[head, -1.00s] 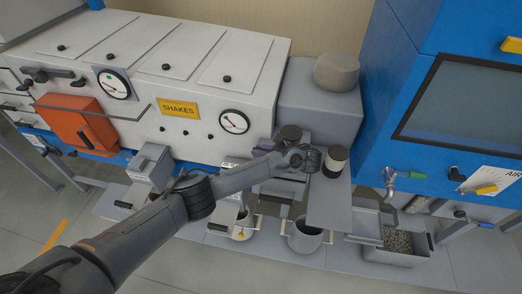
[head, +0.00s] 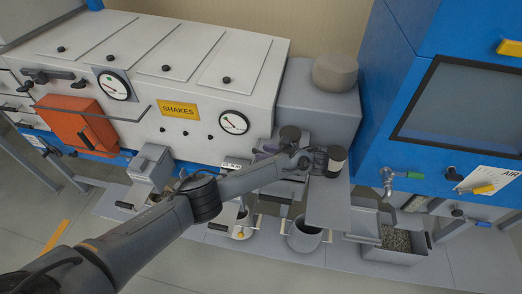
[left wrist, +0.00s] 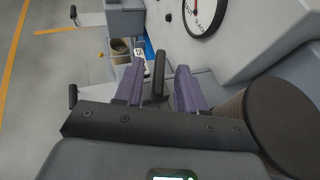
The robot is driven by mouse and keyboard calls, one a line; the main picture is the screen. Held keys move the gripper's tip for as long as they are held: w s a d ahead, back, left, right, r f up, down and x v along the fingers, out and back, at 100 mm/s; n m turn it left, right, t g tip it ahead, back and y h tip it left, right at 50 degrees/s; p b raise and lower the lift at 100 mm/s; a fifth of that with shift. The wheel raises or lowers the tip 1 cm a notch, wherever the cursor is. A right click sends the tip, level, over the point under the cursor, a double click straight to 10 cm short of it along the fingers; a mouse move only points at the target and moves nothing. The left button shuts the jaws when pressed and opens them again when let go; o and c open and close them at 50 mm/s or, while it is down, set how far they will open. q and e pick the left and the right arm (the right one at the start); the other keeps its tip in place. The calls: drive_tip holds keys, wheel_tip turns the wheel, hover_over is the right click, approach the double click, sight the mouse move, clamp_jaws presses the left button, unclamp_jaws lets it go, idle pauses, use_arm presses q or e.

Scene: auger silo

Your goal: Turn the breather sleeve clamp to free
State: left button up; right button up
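The breather sleeve appears to be the ribbed brown cylinder (left wrist: 236,108) with a broad dark cap (left wrist: 285,122) at the right of the left wrist view. Its dark cap (head: 290,133) shows beside my wrist in the head view. My left gripper (left wrist: 158,88) has two purple fingers, spread apart. A dark upright bar (left wrist: 158,72), possibly the clamp's handle, shows between them, with visible gaps on both sides. In the head view my left gripper (head: 266,148) is small and partly hidden behind my arm. The clamp's setting cannot be read. My right gripper is not in view.
The white cabinet with a SHAKES label (head: 178,110) and a round gauge (head: 234,122) stands close behind. A bucket (head: 304,236) and a bin of grain (head: 396,240) stand below. The blue machine (head: 390,120) is at right.

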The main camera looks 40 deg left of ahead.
use_arm(q)
drive_tip(key=p+v, duration=0.2)
drive_tip(key=v, duration=0.6)
drive_tip(key=shift+p, duration=0.4)
drive_tip(key=shift+o, duration=0.2)
